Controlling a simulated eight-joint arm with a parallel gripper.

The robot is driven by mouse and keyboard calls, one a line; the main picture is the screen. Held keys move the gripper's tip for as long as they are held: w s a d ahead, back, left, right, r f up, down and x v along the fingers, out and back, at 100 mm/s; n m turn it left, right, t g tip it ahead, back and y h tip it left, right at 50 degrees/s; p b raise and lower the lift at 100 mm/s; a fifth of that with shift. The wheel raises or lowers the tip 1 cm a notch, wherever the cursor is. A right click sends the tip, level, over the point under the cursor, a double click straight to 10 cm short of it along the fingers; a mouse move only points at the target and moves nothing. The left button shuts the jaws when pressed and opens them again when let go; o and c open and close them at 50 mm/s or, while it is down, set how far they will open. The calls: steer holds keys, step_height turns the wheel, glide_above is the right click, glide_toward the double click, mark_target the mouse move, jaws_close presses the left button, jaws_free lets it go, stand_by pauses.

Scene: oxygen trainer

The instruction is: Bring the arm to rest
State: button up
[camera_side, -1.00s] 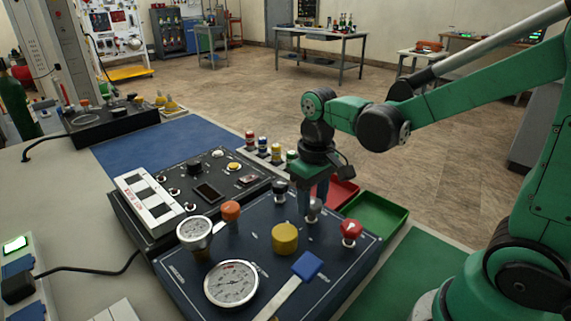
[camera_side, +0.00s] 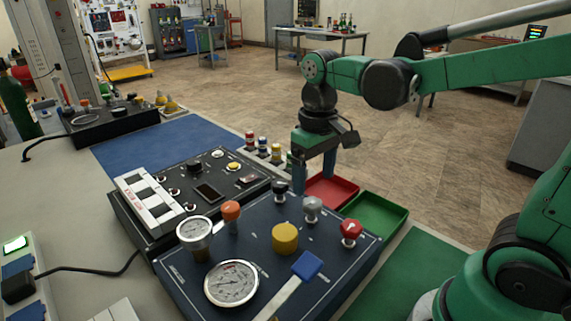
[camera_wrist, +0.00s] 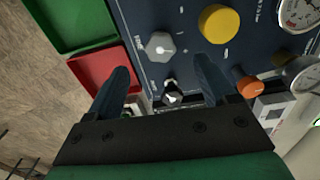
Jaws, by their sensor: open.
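My gripper (camera_side: 314,180) hangs with its fingers pointing down, behind the far edge of the dark blue trainer panel (camera_side: 300,222) in the side view. Its two fingers are apart and nothing is between them. In the wrist view my gripper (camera_wrist: 160,85) shows both blue fingers spread. A grey knob (camera_wrist: 160,46) and a black knob (camera_wrist: 172,93) on the panel appear beyond the gap between them. My green arm reaches in from the right.
A red tray (camera_side: 338,187) and a green tray (camera_side: 385,212) sit beside the panel, close to the fingers. The panel carries a yellow knob (camera_side: 285,238), a red knob (camera_side: 351,230), an orange knob (camera_side: 231,210) and gauges.

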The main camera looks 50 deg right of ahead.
steer(key=shift+r, duration=0.25)
steer(key=t, duration=0.1)
steer(key=s+t, duration=0.1)
steer(key=shift+s+a+t, duration=0.2)
steer(key=shift+a+t, duration=0.1)
steer(key=shift+t, duration=0.1)
steer(key=t, duration=0.3)
steer(key=s+t, duration=0.1)
steer(key=shift+a+f+n, duration=0.3)
steer(key=shift+a, duration=0.05)
